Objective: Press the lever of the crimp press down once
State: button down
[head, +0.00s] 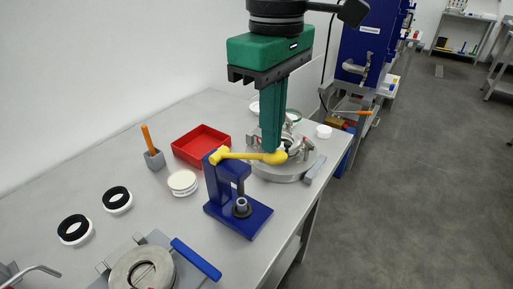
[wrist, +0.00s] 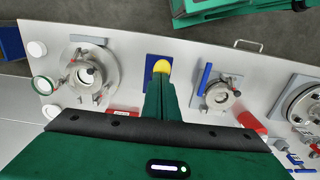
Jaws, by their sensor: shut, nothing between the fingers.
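The crimp press (head: 232,196) is a blue stand on a blue base, near the right edge of the grey bench. Its yellow lever (head: 240,156) runs to the right from the top of the post, nearly level, and ends in a round yellow knob. My green gripper (head: 272,150) is shut and empty and points straight down, its tips at the knob end of the lever. In the wrist view the knob (wrist: 162,66) shows just beyond my fingertips (wrist: 160,80). I cannot tell whether they touch. The press's blue base (wrist: 150,76) is partly hidden behind the fingers.
A round metal flange fitting (head: 284,168) stands close behind the press. A red tray (head: 201,145), a grey holder (head: 155,159) and a stack of white discs (head: 183,183) are to the left. A fixture with a blue handle (head: 195,258) is in front. The floor at right is clear.

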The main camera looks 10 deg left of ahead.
aim_at(274, 163)
jog(key=shift+f, duration=0.15)
jog(key=shift+s+d+f, duration=0.1)
jog(key=shift+d+f, duration=0.05)
jog(key=shift+f, duration=1.3)
jog(key=shift+d+f, duration=0.15)
jog(key=shift+f, duration=1.3)
jog(key=shift+r, duration=5.15)
